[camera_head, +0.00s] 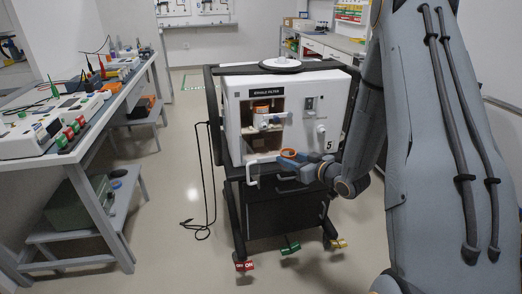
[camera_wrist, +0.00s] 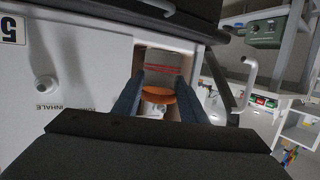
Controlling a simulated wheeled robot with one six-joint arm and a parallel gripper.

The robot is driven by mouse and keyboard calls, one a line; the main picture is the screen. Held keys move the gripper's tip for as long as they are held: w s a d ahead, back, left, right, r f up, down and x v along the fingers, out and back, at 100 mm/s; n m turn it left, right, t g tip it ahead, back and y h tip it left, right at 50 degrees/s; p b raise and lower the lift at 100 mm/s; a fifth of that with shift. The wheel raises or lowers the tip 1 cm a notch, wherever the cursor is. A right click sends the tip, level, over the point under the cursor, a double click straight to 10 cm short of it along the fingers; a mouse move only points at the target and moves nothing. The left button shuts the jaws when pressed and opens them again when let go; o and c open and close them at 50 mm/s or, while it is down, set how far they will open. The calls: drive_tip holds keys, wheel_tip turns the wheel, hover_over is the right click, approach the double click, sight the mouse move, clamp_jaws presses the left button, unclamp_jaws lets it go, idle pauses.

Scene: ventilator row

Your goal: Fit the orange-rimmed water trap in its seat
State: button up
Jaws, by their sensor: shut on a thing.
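An orange-rimmed water trap (camera_head: 288,153) is held at the front of the white ventilator (camera_head: 308,95), low and just below its open bay. My gripper (camera_head: 284,162) is shut on it. In the wrist view, the two blue fingers of my gripper (camera_wrist: 158,98) flank the trap. There its orange rim (camera_wrist: 158,97) and a greyish body with red lines (camera_wrist: 162,68) show. Another orange-and-white part (camera_head: 261,108) sits inside the bay under a black label. The seat itself I cannot make out clearly.
A white handle (camera_head: 252,174) stands out at the ventilator's lower left, close to my gripper. A knob (camera_head: 320,128) is on its right front. A black cable (camera_head: 200,180) hangs on the left. A bench (camera_head: 88,120) with instruments stands at left, with clear floor between.

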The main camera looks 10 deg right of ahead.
drive_tip(key=w+a, duration=0.2)
drive_tip(key=w, duration=0.3)
drive_tip(key=w+a, duration=0.2)
drive_tip(key=w, duration=0.2)
drive_tip(key=w+a, duration=0.2)
drive_tip(key=w, duration=0.3)
drive_tip(key=shift+w+a, duration=0.35)
drive_tip(key=shift+f, duration=0.75)
drive_tip(key=o, duration=1.3)
drive_tip(key=shift+f, duration=0.15)
drive_tip(key=shift+c, duration=0.2)
